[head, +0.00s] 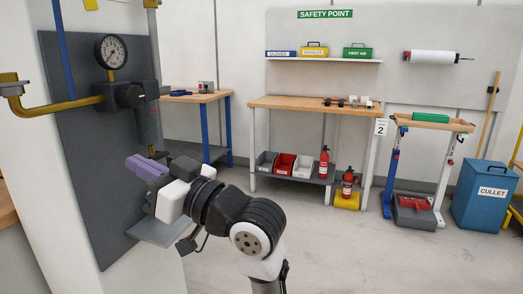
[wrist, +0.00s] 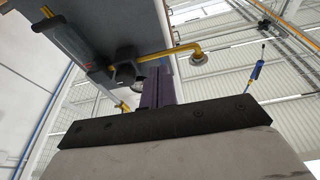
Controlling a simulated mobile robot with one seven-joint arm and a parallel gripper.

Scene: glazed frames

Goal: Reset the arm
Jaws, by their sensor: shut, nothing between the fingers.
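My gripper (head: 136,164) is at the left of the head view, at the end of my black and white arm. Its purple fingers are together with nothing visible between them. They point left toward the dark grey wall panel (head: 82,130), below the yellow pipe and valve body (head: 128,95). I cannot tell how close they are to the panel. In the wrist view the purple fingers (wrist: 156,86) stand up behind a dark bar, with the panel and yellow pipe (wrist: 180,49) beyond them.
A round gauge (head: 111,51) sits above the valve, and a small grey shelf (head: 157,231) is below my gripper. A workbench (head: 310,103) with bins and extinguishers stands at the back. A blue cullet bin (head: 484,207) is at the right. The floor between is clear.

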